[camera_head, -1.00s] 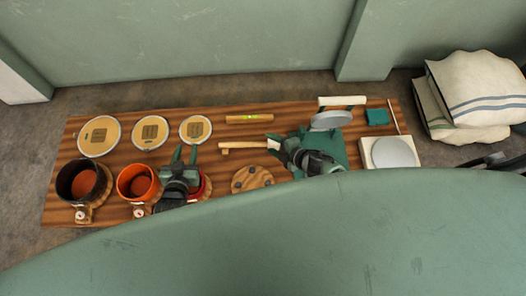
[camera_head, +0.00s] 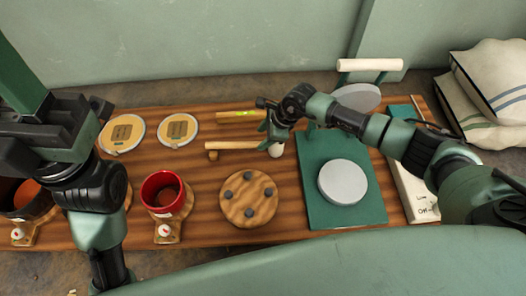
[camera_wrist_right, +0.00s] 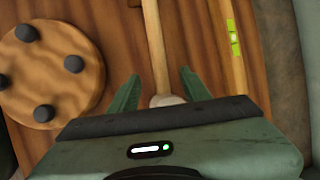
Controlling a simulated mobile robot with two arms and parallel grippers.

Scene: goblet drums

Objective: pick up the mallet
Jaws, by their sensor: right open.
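The mallet (camera_head: 235,145) lies across the wooden table, its pale wooden handle pointing left and its cream rounded end to the right. My right gripper (camera_head: 272,138) is over the cream end. In the right wrist view the mallet (camera_wrist_right: 155,42) runs between the two green fingers of my open right gripper (camera_wrist_right: 160,76), with a gap on each side. The cream end is partly hidden by the gripper body.
A round wooden disc with dark knobs (camera_head: 249,199) lies near the mallet, and a level (camera_head: 240,116) lies behind it. A red cup (camera_head: 166,191) stands left. A green board (camera_head: 312,205) carries a grey disc (camera_head: 343,183) at right.

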